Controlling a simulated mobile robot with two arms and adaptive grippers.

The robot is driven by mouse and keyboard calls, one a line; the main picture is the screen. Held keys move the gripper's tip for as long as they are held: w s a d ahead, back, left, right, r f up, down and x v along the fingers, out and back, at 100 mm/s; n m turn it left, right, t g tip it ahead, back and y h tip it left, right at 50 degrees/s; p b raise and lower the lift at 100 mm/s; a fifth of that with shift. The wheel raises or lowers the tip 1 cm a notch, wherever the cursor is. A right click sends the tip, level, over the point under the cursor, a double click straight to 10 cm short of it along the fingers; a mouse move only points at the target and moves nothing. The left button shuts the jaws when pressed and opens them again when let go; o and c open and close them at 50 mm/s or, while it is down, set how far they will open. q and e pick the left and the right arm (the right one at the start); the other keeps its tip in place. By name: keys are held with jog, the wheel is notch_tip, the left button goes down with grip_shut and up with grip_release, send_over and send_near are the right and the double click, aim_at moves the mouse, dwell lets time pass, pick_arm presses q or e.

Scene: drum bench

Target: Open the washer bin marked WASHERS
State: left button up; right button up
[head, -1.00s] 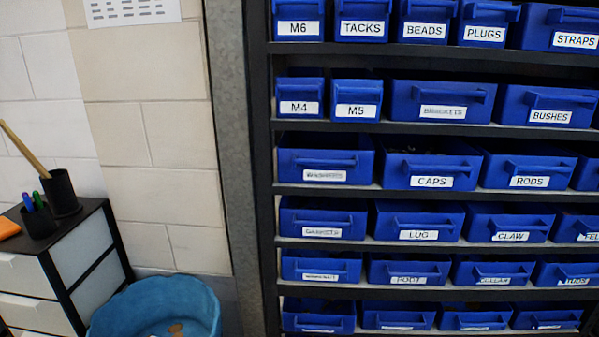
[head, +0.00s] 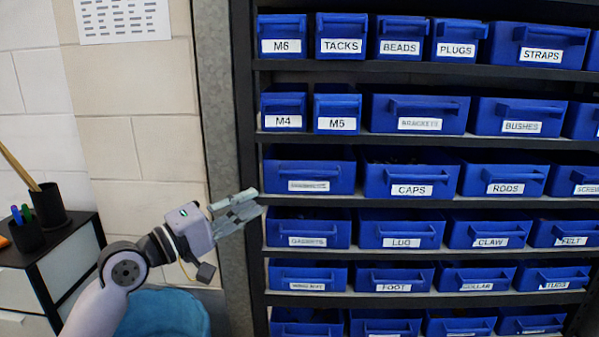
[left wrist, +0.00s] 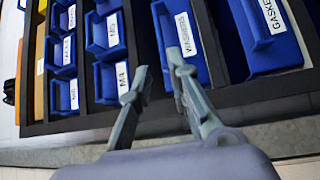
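The blue WASHERS bin (head: 309,172) is at the left end of the third visible shelf row in the head view, left of the CAPS bin. Its label is blurred there but reads WASHERS in the left wrist view (left wrist: 187,45). It sits in the rack like its neighbours, with a handle ledge across its front. My left gripper (head: 258,201) is open and empty, just left of and below the bin's front and apart from it. In the left wrist view its fingers (left wrist: 158,68) are spread, pointing toward the bins. My right gripper is not in view.
A dark rack with several rows of blue labelled bins fills the right; the GASKETS bin (head: 309,228) is directly below. A grey post (head: 225,100) borders the rack. A blue tub (head: 165,312) and a drawer unit (head: 75,258) with pen cups stand at the lower left.

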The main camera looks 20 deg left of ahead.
aim_at(303, 174)
pick_arm(q)
jog(key=p+x, duration=0.4)
jog(key=x, duration=0.9)
jog(key=shift+w+d+r, duration=0.1)
jog(key=shift+w, duration=0.1)
jog(key=shift+w+d, duration=0.25)
jog(key=shift+w, duration=0.2)
jog(key=shift+c, duration=0.4)
grip_shut()
